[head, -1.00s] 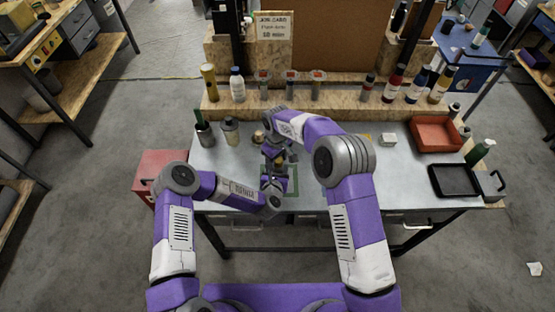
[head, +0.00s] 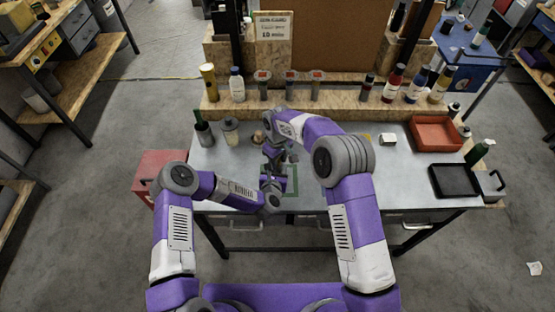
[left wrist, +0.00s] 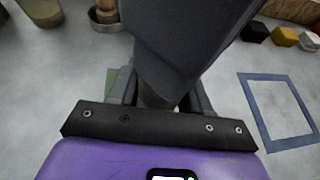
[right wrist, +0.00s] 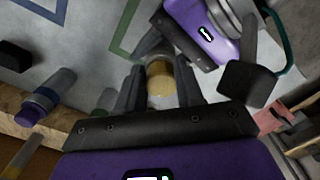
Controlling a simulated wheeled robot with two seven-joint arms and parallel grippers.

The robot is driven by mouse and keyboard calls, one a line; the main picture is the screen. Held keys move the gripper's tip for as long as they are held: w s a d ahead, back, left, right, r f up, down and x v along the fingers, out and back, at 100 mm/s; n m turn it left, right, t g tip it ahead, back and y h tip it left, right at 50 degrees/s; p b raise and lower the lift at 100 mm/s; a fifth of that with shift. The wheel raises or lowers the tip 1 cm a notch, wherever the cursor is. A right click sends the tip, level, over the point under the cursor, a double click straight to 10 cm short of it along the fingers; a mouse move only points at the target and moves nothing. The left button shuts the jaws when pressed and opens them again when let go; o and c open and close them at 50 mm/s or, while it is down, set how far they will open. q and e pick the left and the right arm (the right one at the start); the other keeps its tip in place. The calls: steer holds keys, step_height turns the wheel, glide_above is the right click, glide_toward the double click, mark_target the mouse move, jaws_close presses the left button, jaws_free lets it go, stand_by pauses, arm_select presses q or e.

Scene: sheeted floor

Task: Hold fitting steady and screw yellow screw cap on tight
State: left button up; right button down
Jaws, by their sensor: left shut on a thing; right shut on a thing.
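My two grippers meet over the near left part of the table, the right one (head: 272,155) above the left one (head: 273,180). In the right wrist view my right gripper is shut on the yellow screw cap (right wrist: 162,86), a tan-yellow round piece between its fingers. In the left wrist view my left gripper is shut on the fitting (left wrist: 156,98), of which only a small grey part shows. The dark right gripper covers most of it from above. Whether the cap sits flush on the fitting is hidden.
The grey table (head: 325,195) has a green outlined square (head: 294,181) beside the grippers and a blue outlined square (left wrist: 282,108). Bottles and a dark cup (head: 204,134) stand at left. A red tray (head: 436,134) and black tray (head: 455,181) lie at right.

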arm_select(q)
steer(key=shift+d+r, duration=0.15)
steer(key=shift+d, duration=0.15)
arm_select(e)
steer(key=m, duration=0.1)
steer(key=a+m, duration=0.1)
steer(key=m, duration=0.1)
steer(key=shift+s, duration=0.15)
steer(key=c, duration=0.8)
jaws_free()
steer(key=shift+d, duration=0.1)
arm_select(q)
steer(key=shift+a, duration=0.1)
arm_select(e)
steer(key=shift+o, duration=0.8)
steer(key=shift+d, duration=0.2)
arm_select(q)
steer(key=shift+a, duration=0.1)
arm_select(e)
step_height(320, 180, up, 12)
steer(key=shift+a, duration=0.1)
steer(key=shift+c, duration=0.3)
steer(key=w+f, duration=0.2)
steer(key=f, duration=0.1)
steer(key=shift+f+g, duration=0.15)
steer(key=shift+g, duration=0.15)
steer(key=shift+s+f, duration=0.2)
steer(key=shift+f, duration=2)
steer(key=shift+s+f, duration=0.15)
steer(key=shift+f, duration=2.05)
